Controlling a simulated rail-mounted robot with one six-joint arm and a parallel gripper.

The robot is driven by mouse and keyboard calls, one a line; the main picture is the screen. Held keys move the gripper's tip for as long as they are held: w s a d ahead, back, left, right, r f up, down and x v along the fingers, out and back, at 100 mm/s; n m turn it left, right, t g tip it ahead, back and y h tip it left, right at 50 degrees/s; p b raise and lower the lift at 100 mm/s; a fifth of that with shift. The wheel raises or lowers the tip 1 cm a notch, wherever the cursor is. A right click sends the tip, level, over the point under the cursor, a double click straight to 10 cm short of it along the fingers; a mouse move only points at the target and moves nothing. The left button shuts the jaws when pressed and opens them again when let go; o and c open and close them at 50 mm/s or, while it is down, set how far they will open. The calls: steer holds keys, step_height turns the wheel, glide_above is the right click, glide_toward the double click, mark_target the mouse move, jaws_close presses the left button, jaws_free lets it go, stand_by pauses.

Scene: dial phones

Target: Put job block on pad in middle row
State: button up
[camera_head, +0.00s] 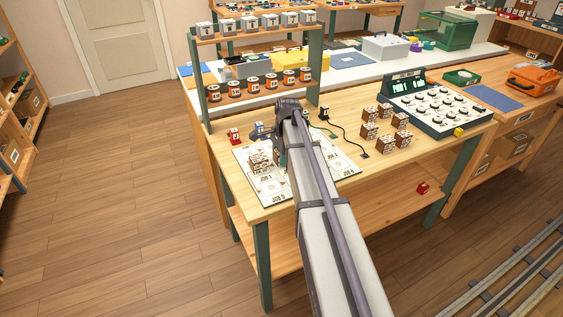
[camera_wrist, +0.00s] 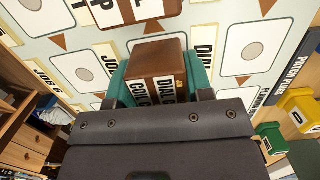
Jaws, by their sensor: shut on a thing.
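My gripper (camera_wrist: 160,78) is shut on a brown block (camera_wrist: 158,50) with white labels that read in part "DIAL" and "COIL". The block sits between the two green fingers, over a pale mat (camera_wrist: 285,12) with printed pads, arrows and job labels. I cannot tell whether it touches the mat. A pad with a grey dot (camera_wrist: 252,50) is bare to the right, and another bare pad (camera_wrist: 82,70) is to the left. A second brown block (camera_wrist: 135,10) is at the top edge. In the head view, brown blocks (camera_head: 259,162) stand on the mat's left part; my arm hides the held block.
Several brown blocks (camera_head: 385,125) stand on the table right of the mat. A rack (camera_head: 255,60) with orange and grey items stands behind. A small red item (camera_head: 234,135) is left of my gripper.

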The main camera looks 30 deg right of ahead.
steer(key=o, duration=0.5)
steer(key=shift+f, duration=0.1)
steer(key=shift+c, duration=0.2)
steer(key=o, duration=0.5)
step_height(320, 180, up, 13)
steer(key=d+p, duration=0.2)
steer(key=p, duration=1)
steer(key=s+a+n, duration=0.6)
steer(key=s+a, duration=0.1)
steer(key=s+a+n+h, duration=0.1)
steer(key=s+a+n, duration=0.5)
steer(key=s+a, duration=0.1)
steer(key=s+a+n, duration=0.6)
steer(key=s+a, duration=0.1)
steer(key=s, duration=0.1)
steer(key=shift+a+f, duration=0.1)
steer(key=shift+f, duration=0.3)
